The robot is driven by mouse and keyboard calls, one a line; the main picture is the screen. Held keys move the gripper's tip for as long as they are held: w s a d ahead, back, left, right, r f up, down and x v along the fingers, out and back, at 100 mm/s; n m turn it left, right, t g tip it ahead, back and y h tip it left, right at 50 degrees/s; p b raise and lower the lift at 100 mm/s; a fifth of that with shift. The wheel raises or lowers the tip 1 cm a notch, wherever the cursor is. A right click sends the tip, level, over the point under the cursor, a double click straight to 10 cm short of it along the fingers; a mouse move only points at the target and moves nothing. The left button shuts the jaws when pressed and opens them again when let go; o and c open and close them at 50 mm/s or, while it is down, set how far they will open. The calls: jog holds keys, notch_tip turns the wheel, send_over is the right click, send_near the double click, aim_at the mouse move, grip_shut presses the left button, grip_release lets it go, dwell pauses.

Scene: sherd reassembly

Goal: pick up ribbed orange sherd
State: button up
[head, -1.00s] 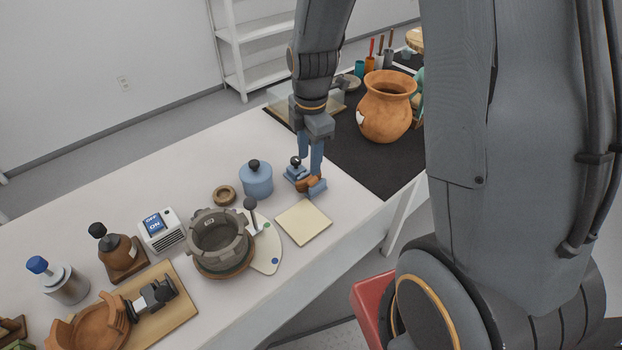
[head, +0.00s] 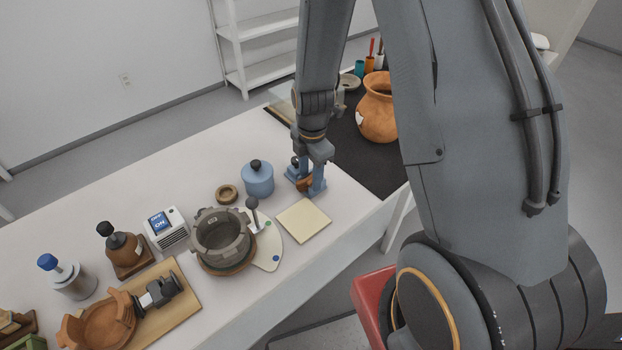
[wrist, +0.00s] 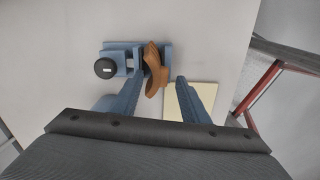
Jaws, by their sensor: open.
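The orange sherd (wrist: 153,72) is a curved brown-orange piece standing in a blue fixture (wrist: 122,50) with a black knob. Its ribbing cannot be made out. In the head view the sherd (head: 303,184) is partly hidden by my gripper (head: 309,184), which points down over it. In the wrist view my gripper (wrist: 160,80) is open. The sherd shows between its two blue fingers, closer to the left finger. A clear gap separates the sherd from the right finger. I cannot tell whether the left finger touches it.
A cream square pad (head: 303,220) lies close in front. A blue lidded jar (head: 257,179), a small brown ring (head: 227,193) and a grey clamped pot (head: 220,235) stand to the left. A large orange jar (head: 377,112) stands on the black mat (head: 345,150) behind.

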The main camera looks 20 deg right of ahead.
jog(key=shift+f, duration=0.2)
jog(key=c, duration=0.8)
jog(key=shift+c, duration=0.2)
jog(key=shift+r, duration=0.2)
